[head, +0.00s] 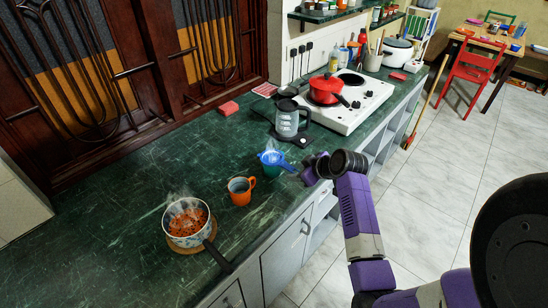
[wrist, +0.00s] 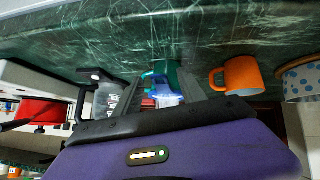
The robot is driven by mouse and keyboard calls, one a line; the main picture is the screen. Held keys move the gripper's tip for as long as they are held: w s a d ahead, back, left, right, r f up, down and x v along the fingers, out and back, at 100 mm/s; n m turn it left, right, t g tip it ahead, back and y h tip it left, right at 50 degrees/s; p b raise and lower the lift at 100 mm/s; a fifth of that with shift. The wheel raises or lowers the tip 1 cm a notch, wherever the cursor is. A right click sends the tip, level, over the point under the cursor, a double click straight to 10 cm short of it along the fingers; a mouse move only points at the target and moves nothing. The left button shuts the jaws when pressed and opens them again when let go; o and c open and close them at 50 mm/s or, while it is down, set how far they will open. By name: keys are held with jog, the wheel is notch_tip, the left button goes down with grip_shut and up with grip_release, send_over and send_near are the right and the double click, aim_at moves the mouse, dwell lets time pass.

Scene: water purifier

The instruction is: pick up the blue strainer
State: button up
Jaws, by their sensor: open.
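The blue strainer (head: 272,157) rests on top of a teal-green cup (head: 269,172) near the counter's front edge, with its handle pointing right toward my gripper. My gripper (head: 308,170) is open and close to the handle's end. In the wrist view the strainer (wrist: 164,97) appears between the two grey fingers of my gripper (wrist: 164,90), with the green cup (wrist: 174,72) beyond it. I cannot tell whether the fingers touch the handle.
An orange mug (head: 240,191) stands left of the strainer, and a steaming pot (head: 186,222) is farther left. A white stove (head: 346,103) with a red pot (head: 325,89) is farther along the green counter (head: 130,185).

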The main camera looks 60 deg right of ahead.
jog(key=shift+w+d+f, duration=0.15)
jog(key=shift+w+f, duration=0.05)
jog(key=shift+w, duration=0.05)
grip_shut()
dwell(0.3)
notch_tip(320, 180, up, 20)
jog(key=b, duration=0.1)
jog(key=shift+b, duration=0.4)
